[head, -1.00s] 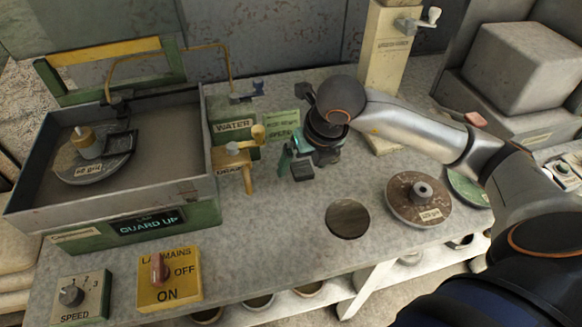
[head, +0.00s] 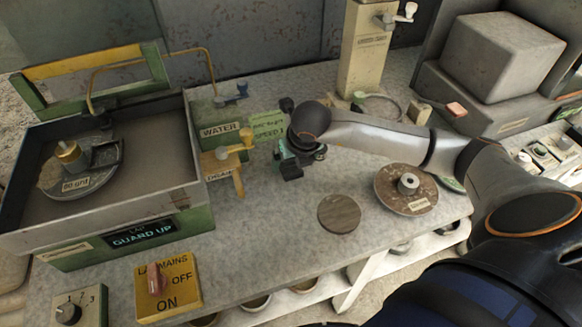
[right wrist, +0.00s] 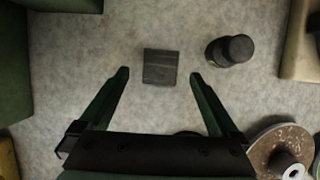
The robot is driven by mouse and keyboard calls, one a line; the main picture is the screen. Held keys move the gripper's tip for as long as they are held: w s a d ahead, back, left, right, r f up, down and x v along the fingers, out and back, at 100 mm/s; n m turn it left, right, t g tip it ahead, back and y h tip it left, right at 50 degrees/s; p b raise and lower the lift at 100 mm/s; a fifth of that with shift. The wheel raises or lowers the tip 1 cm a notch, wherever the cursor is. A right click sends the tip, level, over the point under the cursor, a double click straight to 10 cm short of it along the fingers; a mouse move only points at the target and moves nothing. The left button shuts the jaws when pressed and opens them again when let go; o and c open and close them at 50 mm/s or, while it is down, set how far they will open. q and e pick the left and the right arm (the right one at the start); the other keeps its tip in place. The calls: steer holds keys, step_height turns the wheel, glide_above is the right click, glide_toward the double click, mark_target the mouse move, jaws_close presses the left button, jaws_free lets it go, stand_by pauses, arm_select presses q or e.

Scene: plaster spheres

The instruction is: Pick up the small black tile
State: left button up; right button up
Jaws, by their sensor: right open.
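The small black tile (right wrist: 161,67) is a dark square lying flat on the grey bench top in the right wrist view. My right gripper (right wrist: 158,75) is open, its two green fingers spread to the left and right of the tile with clear gaps; nothing is held. In the head view my right gripper (head: 288,165) hangs over the bench beside the yellow drain tap. There I cannot clearly separate the tile from the dark gripper parts. My left gripper is not in view.
A black round-topped object (right wrist: 231,50) stands right of the tile. The yellow drain tap (head: 229,163) and the green-sided trough (head: 190,205) are left of the gripper. A dark round disc (head: 339,212) and a rusty disc (head: 405,189) lie to the right.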

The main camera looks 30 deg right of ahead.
mark_target(291, 167)
steer(key=shift+x, duration=1.55)
steer(key=shift+w, duration=0.1)
steer(key=shift+r, duration=0.1)
jaws_close()
